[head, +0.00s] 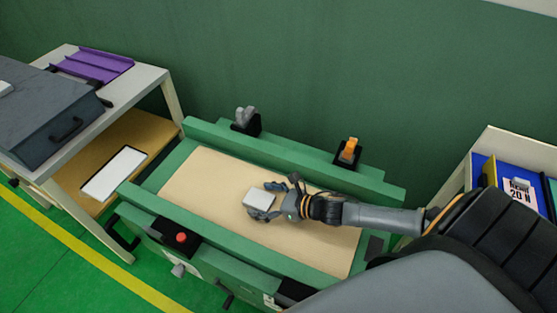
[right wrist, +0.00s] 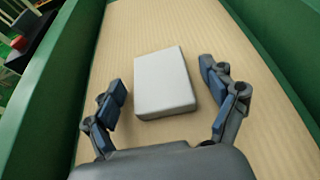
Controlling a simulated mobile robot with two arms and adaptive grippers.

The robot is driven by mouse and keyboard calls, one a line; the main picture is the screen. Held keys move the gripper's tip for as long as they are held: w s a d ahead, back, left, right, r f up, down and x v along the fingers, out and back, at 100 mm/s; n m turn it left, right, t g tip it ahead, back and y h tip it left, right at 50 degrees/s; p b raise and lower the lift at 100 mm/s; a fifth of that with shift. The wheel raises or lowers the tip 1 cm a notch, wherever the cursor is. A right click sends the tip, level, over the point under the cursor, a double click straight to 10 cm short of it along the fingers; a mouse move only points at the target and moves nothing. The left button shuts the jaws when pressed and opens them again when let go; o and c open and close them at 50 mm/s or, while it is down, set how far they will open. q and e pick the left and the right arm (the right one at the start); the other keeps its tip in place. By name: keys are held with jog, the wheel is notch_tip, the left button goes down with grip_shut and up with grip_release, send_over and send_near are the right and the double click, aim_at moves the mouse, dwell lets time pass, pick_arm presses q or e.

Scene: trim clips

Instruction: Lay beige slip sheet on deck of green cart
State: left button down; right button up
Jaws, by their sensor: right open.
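The beige slip sheet (head: 205,175) lies flat on the deck of the green cart (head: 290,157), between its raised green side rails. It also fills the middle of the right wrist view (right wrist: 255,115). A small light-grey block (head: 258,199) sits on the sheet near its middle. My right gripper (head: 264,202) reaches in from the right, low over the sheet. In the right wrist view its open fingers stand on either side of the block (right wrist: 165,82), with a gap to each side. My left gripper is not in view.
A red button box (head: 180,237) is on the cart's near side, and an orange switch (head: 349,150) and grey clamp (head: 245,118) are on its far side. A table with a dark case (head: 50,112) and purple tray (head: 98,65) stands left. A blue-lined bin (head: 485,170) stands right.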

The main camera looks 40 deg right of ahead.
jog(key=v, duration=1.1)
jog(key=shift+a, duration=0.1)
